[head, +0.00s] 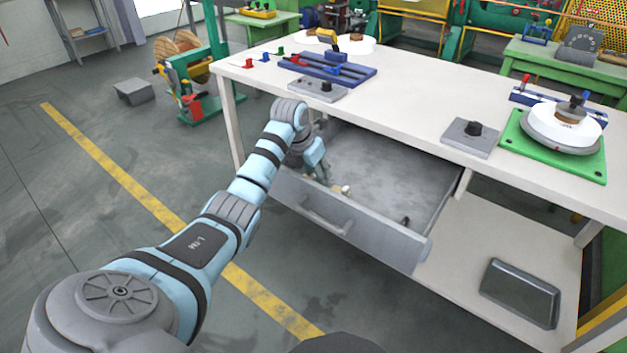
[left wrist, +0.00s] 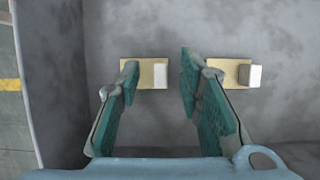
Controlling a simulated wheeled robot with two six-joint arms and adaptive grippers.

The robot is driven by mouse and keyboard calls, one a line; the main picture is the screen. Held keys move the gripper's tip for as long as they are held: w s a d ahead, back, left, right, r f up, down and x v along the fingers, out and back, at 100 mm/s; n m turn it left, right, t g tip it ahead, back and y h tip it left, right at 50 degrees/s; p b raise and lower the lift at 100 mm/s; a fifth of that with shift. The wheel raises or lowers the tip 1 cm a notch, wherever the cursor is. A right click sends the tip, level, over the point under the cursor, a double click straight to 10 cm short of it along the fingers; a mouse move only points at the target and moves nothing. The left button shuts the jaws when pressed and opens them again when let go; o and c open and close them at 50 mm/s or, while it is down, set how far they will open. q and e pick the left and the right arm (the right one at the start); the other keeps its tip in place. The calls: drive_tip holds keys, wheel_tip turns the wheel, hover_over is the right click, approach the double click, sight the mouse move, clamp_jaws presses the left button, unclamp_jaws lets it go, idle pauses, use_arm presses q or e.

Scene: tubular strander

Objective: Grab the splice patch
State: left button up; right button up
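Two beige patches with white blocks on them, which look like splice patches, lie side by side on the floor of the open grey drawer (head: 385,238). In the left wrist view, the left patch (left wrist: 146,72) shows between my finger pads and the right patch (left wrist: 233,70) lies partly behind the right fingertip. My left gripper (head: 327,182) is open, reaches down into the drawer and holds nothing; its teal pads (left wrist: 158,82) show in the left wrist view. In the head view a small pale piece (head: 346,190) shows beside the fingers. My right gripper is out of view.
The white tabletop (head: 410,103) overhangs the back of the drawer. A small dark item (head: 405,221) lies near the drawer's right front. The drawer wall (left wrist: 45,85) stands left of the fingers. A dark tray (head: 520,292) lies on the lower shelf.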

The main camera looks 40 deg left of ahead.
use_arm(q)
drive_tip(key=shift+r, duration=0.1)
clamp_jaws()
